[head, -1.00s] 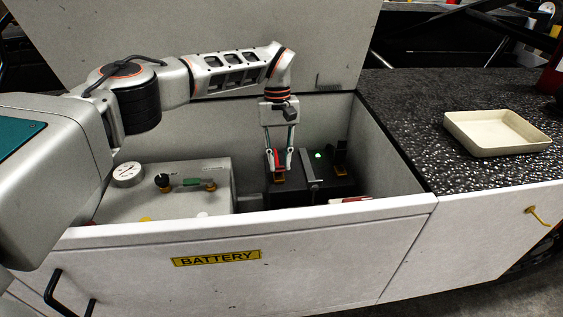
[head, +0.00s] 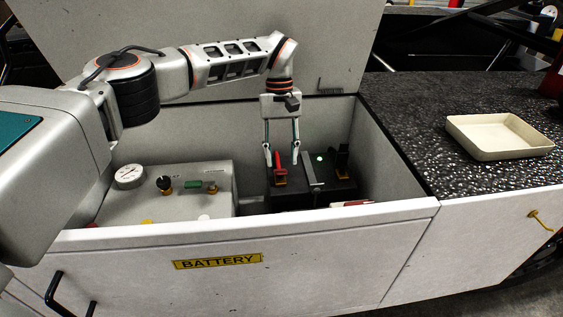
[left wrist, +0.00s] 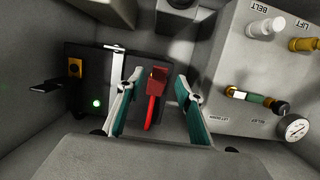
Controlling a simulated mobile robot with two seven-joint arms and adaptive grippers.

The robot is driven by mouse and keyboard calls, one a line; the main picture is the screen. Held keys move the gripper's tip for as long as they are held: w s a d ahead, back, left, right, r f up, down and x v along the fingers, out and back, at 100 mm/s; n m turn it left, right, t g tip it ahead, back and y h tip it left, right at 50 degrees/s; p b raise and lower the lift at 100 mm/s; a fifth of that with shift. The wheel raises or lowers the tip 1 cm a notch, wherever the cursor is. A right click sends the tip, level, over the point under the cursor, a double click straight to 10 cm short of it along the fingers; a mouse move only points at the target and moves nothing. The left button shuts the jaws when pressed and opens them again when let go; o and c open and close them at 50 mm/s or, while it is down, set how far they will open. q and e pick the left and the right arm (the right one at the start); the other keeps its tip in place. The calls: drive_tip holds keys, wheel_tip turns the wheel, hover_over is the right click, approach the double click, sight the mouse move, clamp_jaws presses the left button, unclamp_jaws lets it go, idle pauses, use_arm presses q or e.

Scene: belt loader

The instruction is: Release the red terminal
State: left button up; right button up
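The red terminal (head: 280,176) stands on the black battery (head: 310,192) inside the open battery compartment. In the left wrist view the red terminal (left wrist: 155,92) shows as a red clamp with a red lever, between my two fingers. My left gripper (head: 281,156) is open and empty, pointing down just above the terminal, with a finger to each side. In the left wrist view the fingers of my left gripper (left wrist: 156,112) stand apart from the red part, with a gap on both sides. My right gripper is not in view.
A black terminal (head: 342,156) and a green light (head: 320,157) are on the battery's right. A control box (head: 185,208) with a gauge and knobs stands at the left. The front wall (head: 330,240) and raised lid surround the compartment. An empty tray (head: 500,137) sits on the right counter.

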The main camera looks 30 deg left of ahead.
sight(282, 172)
use_arm(q)
drive_tip(key=s+v, duration=0.1)
drive_tip(key=v, duration=0.5)
drive_tip(key=shift+d+r, duration=0.35)
drive_tip(key=shift+r, duration=0.2)
